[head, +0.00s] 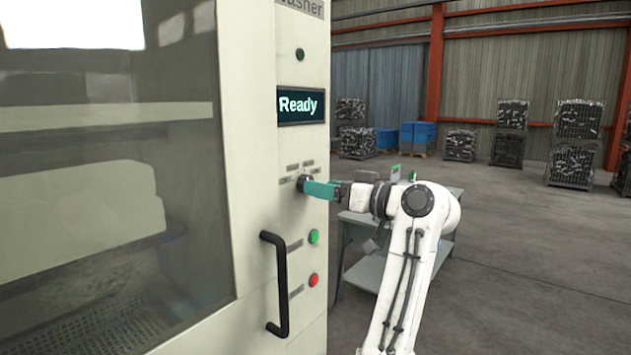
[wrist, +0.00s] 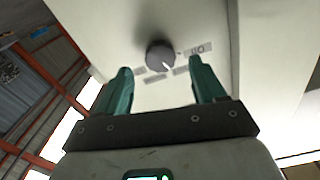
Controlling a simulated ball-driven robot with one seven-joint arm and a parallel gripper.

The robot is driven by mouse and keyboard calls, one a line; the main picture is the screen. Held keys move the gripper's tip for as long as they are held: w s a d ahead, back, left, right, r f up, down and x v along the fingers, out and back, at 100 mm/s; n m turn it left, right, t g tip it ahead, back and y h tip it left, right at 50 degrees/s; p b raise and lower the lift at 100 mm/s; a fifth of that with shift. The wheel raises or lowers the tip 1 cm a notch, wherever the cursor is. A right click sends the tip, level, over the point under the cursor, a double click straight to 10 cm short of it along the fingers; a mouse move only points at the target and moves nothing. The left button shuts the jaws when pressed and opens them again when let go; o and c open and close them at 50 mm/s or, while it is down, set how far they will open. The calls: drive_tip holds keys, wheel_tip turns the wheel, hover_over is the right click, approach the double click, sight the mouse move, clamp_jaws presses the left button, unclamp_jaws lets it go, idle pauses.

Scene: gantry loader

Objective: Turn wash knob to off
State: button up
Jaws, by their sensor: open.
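The wash knob (wrist: 160,54) is a dark round knob on the washer's pale front panel, with a light pointer mark at its lower right in the wrist view. In the head view the knob (head: 301,182) is partly covered by my green fingers. My gripper (wrist: 160,67) is open, its two green fingers on either side of the knob in the picture. The gripper (head: 310,188) points at the panel in the head view. I cannot tell whether the fingers touch the knob. Several small grey labels (wrist: 199,48) surround it; their text is hard to read.
The display (head: 301,105) above the knob reads "Ready". A green button (head: 313,237), a red button (head: 313,280) and a black door handle (head: 281,285) are below it. A grey table (head: 375,270) stands behind my arm. Open floor lies to the right.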

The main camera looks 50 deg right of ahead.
sight(304, 177)
drive_tip(key=shift+w+p, duration=0.3)
drive_tip(key=shift+w, duration=1.4)
drive_tip(key=shift+c, duration=0.4)
drive_tip(key=c, duration=1)
drive_tip(key=shift+f+n+b, duration=0.1)
drive_tip(key=shift+n+b, duration=3.45)
drive_tip(key=shift+n, duration=0.95)
